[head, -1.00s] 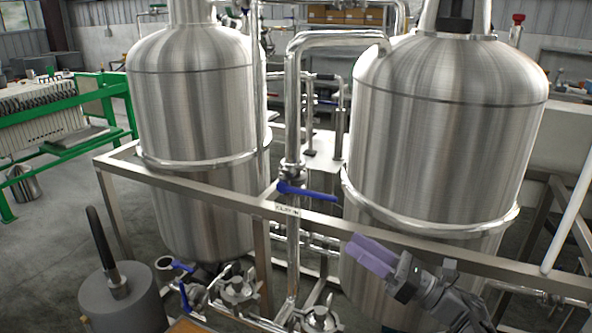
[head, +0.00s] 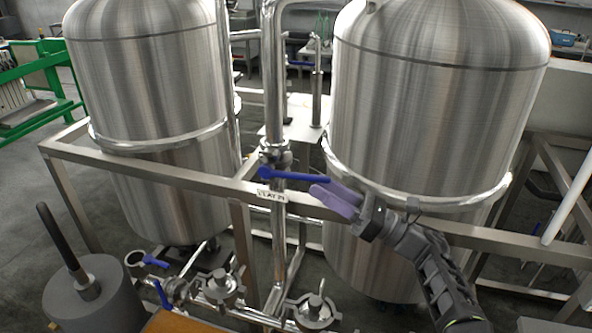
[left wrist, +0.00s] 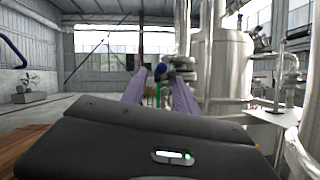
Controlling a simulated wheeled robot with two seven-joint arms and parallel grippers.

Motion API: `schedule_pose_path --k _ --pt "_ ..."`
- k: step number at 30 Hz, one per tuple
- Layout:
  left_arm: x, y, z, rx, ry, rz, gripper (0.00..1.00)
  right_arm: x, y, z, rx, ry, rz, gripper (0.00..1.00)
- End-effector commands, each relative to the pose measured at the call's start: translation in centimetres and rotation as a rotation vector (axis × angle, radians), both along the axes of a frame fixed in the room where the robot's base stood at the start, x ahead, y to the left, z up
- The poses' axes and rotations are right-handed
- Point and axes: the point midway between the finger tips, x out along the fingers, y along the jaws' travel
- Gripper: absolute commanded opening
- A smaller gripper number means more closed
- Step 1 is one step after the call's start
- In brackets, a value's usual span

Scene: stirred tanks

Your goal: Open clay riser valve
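The riser valve has a blue lever handle (head: 290,175) and sits on the upright steel pipe between the two tanks, above a rail label (head: 271,196) that seems to read "CLAY IN". The lever lies roughly level, pointing right. My left gripper (head: 336,199) has purple fingers and is beside the lever's free end, just to its right and slightly lower. In the left wrist view the fingers (left wrist: 158,98) stand apart with nothing gripped. A blue handle end (left wrist: 160,70) shows between and beyond their tips. Contact cannot be told. My right gripper is not seen.
Large steel tanks stand left (head: 150,90) and right (head: 430,100). A steel frame rail (head: 180,176) runs across in front, close under the gripper. Lower pipes carry other blue-handled valves (head: 157,262). A grey cylinder with a black handle (head: 95,295) stands lower left.

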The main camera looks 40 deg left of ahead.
Motion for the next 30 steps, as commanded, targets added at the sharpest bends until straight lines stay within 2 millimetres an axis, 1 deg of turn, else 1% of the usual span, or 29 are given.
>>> schedule_pose_path --k 1,5,10,15,18,25,30 --pt "-0.2 0.5 0.4 -0.005 -0.001 0.002 0.36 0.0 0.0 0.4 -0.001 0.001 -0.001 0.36" --pt "-0.6 2.0 1.1 -0.007 0.000 0.002 0.36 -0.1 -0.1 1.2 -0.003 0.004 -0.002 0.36" --pt "-1.2 4.5 2.1 -0.006 0.000 0.002 0.36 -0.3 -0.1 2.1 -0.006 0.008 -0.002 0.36" --pt "-1.6 6.0 2.6 -0.004 -0.001 0.000 0.36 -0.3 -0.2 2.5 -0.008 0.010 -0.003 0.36" --pt "-1.6 6.3 2.6 -0.002 0.000 -0.002 0.36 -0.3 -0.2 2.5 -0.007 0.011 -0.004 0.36" --pt "-1.6 6.3 2.6 -0.001 0.000 -0.003 0.35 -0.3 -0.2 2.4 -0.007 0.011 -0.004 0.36" --pt "-1.6 6.3 2.6 0.000 0.000 -0.002 0.21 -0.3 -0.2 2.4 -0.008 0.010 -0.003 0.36"
